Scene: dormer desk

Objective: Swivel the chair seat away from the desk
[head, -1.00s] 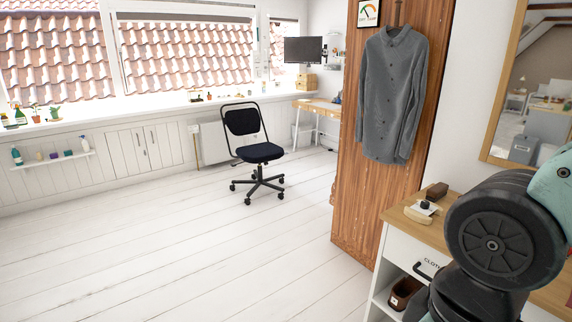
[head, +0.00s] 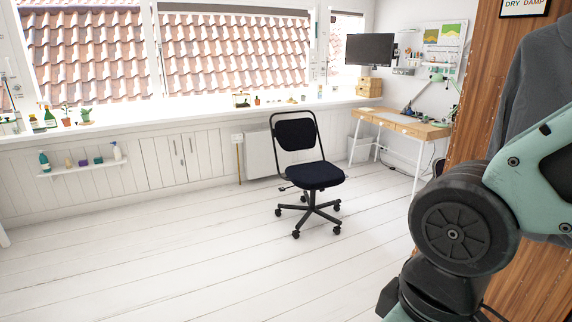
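The dark swivel chair (head: 312,176) stands alone on the white plank floor, right of the middle in the head view. Its padded seat (head: 316,175) is level, and its backrest (head: 296,134) is on the left, away from the desk side. Its base has several legs on castors. The wooden-topped desk (head: 402,124) with white legs stands behind and to the right of the chair, with a gap of floor between them. My arm fills the lower right of the view, well nearer than the chair. My gripper is not in view.
Open floor (head: 150,255) lies in front and to the left of the chair. A wooden wardrobe side (head: 474,92) with a hanging grey shirt (head: 530,95) stands close on the right. A white radiator (head: 262,158) and low cupboards (head: 178,162) line the window wall.

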